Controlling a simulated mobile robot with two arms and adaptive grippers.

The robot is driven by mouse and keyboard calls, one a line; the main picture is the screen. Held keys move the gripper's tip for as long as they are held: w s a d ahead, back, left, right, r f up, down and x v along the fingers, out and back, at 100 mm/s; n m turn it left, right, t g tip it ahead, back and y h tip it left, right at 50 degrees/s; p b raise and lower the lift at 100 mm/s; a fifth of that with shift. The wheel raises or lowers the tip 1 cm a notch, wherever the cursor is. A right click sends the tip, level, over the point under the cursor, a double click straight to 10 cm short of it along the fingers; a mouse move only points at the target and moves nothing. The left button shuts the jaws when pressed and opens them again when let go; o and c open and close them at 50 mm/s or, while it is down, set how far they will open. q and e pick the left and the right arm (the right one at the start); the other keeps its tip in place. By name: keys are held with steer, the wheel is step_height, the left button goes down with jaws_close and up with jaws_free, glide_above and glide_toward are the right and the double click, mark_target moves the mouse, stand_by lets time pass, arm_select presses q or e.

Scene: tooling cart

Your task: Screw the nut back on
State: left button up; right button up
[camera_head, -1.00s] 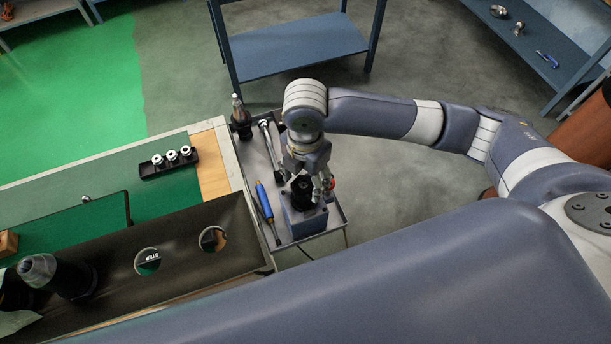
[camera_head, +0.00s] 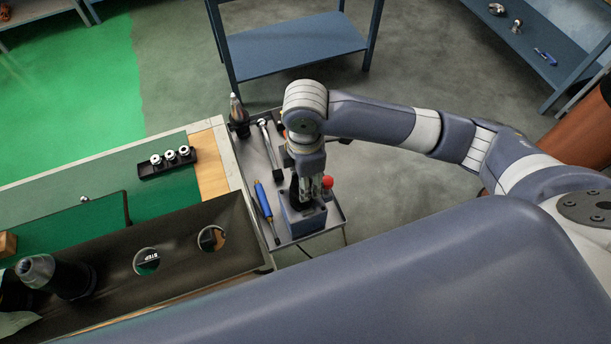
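A blue-grey holding block (camera_head: 291,224) stands on the small cart, with a black round part (camera_head: 295,190) upright in it, partly covered by my gripper. A red knob (camera_head: 328,182) shows at its right. My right gripper (camera_head: 313,192) points down over the block, close to the black part. Its fingertips are small and partly hidden, so I cannot tell whether they are open or touch the part. I cannot make out the nut separately. My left gripper is not in view.
The cart (camera_head: 337,213) also carries a blue-handled screwdriver (camera_head: 264,203), a ratchet-like wrench (camera_head: 270,145) and a dark tool holder with a pointed tip (camera_head: 238,112). On the bench, a black rack (camera_head: 167,168) holds three silver pieces. A dark trough with round holes (camera_head: 185,262) lies nearer.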

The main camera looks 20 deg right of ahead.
steer(key=o, duration=1.5)
steer(key=shift+a, duration=0.1)
step_height(320, 180, up, 12)
